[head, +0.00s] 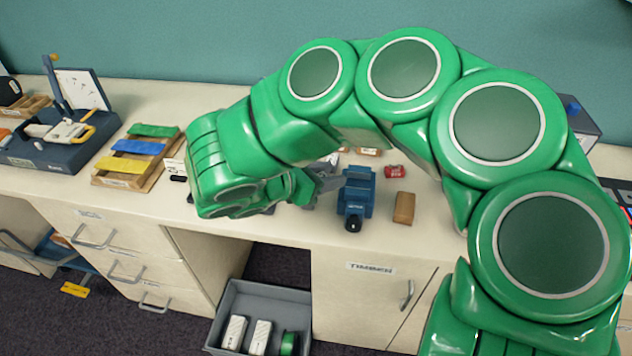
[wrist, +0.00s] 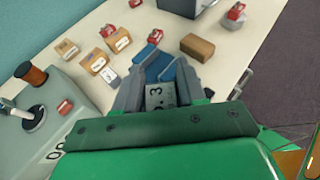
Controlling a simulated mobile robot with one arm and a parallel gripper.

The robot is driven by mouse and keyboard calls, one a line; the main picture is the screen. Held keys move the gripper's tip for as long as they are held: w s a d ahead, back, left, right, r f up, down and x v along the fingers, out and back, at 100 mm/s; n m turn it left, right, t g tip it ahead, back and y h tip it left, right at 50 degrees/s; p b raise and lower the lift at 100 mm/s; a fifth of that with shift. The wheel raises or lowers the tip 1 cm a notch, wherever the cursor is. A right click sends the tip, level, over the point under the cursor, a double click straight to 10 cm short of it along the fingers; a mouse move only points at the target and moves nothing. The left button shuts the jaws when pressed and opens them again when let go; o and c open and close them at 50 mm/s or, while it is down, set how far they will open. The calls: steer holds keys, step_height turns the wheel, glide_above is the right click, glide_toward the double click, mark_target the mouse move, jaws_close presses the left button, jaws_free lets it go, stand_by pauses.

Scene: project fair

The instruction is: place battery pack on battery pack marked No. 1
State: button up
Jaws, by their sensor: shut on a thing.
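My gripper (wrist: 160,90) is shut on a grey battery pack (wrist: 160,96), and part of a printed mark ending in 3 shows on it in the wrist view. In the head view my gripper (head: 318,188) is above the bench, just left of the blue vise (head: 357,192). The held pack cannot be made out there. In the wrist view the blue vise (wrist: 183,76) shows just beyond the fingertips. I cannot make out a pack marked No. 1 in either view.
Small labelled boxes (wrist: 95,62), a brown block (wrist: 197,47) and red items (wrist: 108,30) stand on the bench. A grey machine with a copper spool (wrist: 32,74) is at left. An open grey bin (head: 295,290) below holds white blocks (head: 260,337) and a green spool.

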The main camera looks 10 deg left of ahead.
steer(key=shift+w+a+f, duration=0.6)
steer(key=shift+w+f, duration=0.65)
steer(key=shift+w, duration=0.05)
steer(key=shift+w+a+f, duration=0.55)
steer(key=shift+w+f, duration=0.7)
steer(key=shift+w, duration=0.05)
steer(key=shift+w+a+f, duration=0.6)
steer(key=shift+w+f, duration=0.65)
steer(key=shift+w, duration=0.05)
steer(key=shift+f, duration=1.55)
steer(key=shift+f, duration=0.1)
steer(key=o, duration=1.1)
steer(key=shift+c, duration=0.2)
steer(key=shift+s+a, duration=0.1)
steer(key=v, duration=1.1)
steer(key=shift+s+a+r, duration=0.2)
steer(key=shift+s+a, duration=0.05)
